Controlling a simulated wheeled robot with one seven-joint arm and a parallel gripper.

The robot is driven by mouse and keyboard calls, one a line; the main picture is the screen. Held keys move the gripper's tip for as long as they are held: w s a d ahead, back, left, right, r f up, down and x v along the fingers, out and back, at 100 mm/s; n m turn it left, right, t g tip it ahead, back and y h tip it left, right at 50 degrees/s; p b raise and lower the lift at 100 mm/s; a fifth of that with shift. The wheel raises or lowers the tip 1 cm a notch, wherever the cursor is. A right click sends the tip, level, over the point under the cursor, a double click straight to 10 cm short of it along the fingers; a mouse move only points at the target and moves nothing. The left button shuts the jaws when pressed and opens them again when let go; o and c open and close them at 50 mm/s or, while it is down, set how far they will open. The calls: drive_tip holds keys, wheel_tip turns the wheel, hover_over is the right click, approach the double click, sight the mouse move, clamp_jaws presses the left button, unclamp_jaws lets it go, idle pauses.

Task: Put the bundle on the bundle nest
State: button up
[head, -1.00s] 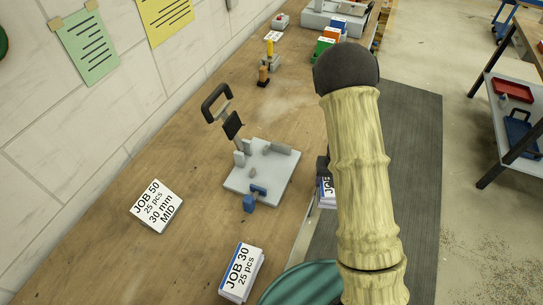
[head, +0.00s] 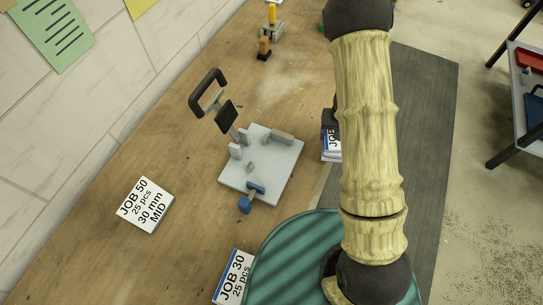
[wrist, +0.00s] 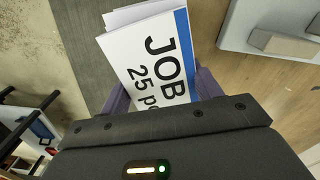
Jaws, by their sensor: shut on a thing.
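A white bundle with a blue stripe and the print "JOB" and "25 pcs" (wrist: 150,62) is held between the fingers of my gripper (wrist: 160,92) in the wrist view. In the head view the bundle (head: 331,152) shows partly, with my arm hiding the rest. A grey plate fixture with stop blocks and a black-handled clamp (head: 262,185), which looks like the bundle nest, lies on the bench just left of the bundle. Its clamp handle stands raised. Part of the plate also shows at the upper right of the wrist view (wrist: 238,28). The bundle is apart from the plate.
A "JOB 50" stack (head: 145,204) lies left of the fixture, and a "JOB 30" stack (head: 233,276) lies at the front. A small stamp-like item (head: 264,47) stands behind. A dark mat (head: 425,120) runs along the floor at right. Wood between stack and fixture is clear.

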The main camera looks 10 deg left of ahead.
drive_tip(key=shift+s+a+r, duration=0.1)
drive_tip(key=shift+s+a, duration=0.1)
drive_tip(key=shift+s, duration=0.05)
drive_tip(key=s+a+r+m+p, duration=0.2)
drive_tip(key=s+a+r+p, duration=0.2)
drive_tip(key=a, duration=0.6)
drive_tip(key=s+a+r+m+p, duration=0.1)
drive_tip(key=s+a+r+p, duration=0.2)
drive_tip(key=a, duration=0.6)
drive_tip(key=shift+s+a+r+m+p, duration=0.35)
drive_tip(key=shift+s+a+m+p, duration=0.05)
drive_tip(key=shift+s+p, duration=0.15)
hover_over(270, 163)
wheel_tip(270, 163, down, 6)
drive_tip(key=shift+f, duration=0.1)
drive_tip(key=shift+s, duration=0.1)
drive_tip(key=shift+f, duration=1.9)
